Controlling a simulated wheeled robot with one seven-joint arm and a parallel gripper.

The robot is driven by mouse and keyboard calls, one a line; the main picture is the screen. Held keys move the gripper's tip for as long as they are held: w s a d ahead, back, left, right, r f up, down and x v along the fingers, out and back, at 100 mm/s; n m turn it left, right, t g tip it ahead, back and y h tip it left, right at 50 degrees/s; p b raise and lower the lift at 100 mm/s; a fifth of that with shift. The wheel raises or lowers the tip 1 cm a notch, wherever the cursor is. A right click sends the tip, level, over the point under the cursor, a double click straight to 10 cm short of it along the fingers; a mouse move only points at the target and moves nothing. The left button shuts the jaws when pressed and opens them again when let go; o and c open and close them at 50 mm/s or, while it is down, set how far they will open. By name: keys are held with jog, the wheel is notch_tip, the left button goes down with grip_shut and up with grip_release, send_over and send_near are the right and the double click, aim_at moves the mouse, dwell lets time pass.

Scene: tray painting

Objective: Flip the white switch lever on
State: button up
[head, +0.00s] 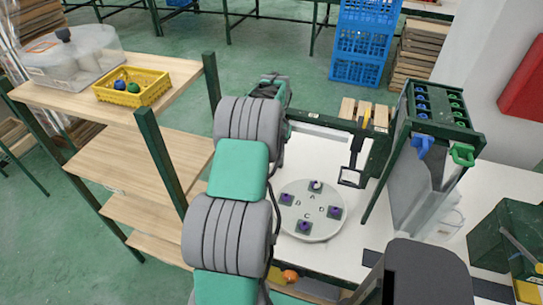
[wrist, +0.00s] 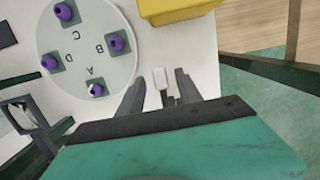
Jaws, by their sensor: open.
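In the wrist view the white switch lever (wrist: 161,78) stands up between the two dark fingers of my gripper (wrist: 158,88). The fingers are spread, with gaps visible on either side of the lever. Below it a greyish base part shows, partly hidden by the dark edge of my gripper. I cannot tell how far the fingertips are from the lever in depth. In the head view my arm covers the lever and the fingers.
A round grey disc (head: 328,225) lettered A to D bears several purple pieces on the white table. A yellow box (wrist: 180,8) is near the lever in the wrist view. A green rack (head: 432,105) with blue and green pieces stands right. Wooden shelves (head: 115,165) stand left.

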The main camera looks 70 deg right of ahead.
jog(key=r, duration=0.5)
jog(key=d+r+b, duration=0.1)
jog(key=r, duration=0.1)
jog(key=shift+r, duration=0.4)
